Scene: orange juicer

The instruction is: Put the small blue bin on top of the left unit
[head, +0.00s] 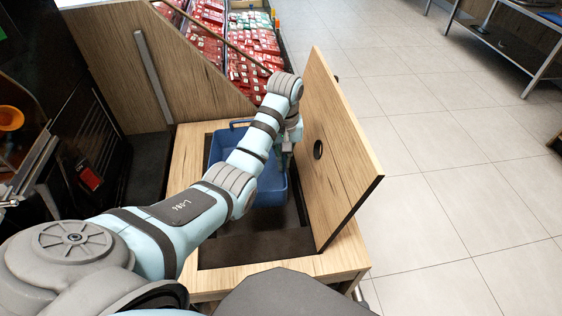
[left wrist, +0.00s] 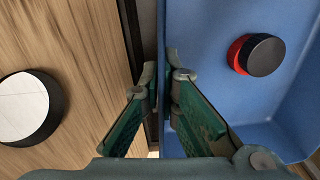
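The small blue bin (head: 268,189) sits inside the open top of a wooden unit (head: 187,150), partly hidden by my left arm. My left gripper (head: 287,150) is at the bin's right side, beside the raised wooden panel. In the left wrist view, the gripper (left wrist: 163,78) has its fingertips close together, one on each side of the bin's wall, and looks closed on it. The bin's blue inside (left wrist: 215,90) fills the right of that view. A round black and red object (left wrist: 257,55) lies in it. My right gripper is not in view.
A wooden panel with a round hole (head: 338,150) stands upright along the opening's right edge, close to the gripper. Shelves of red packets (head: 250,60) lie behind. A dark unit with an orange item (head: 10,118) is at left. Tiled floor (head: 440,180) is clear at right.

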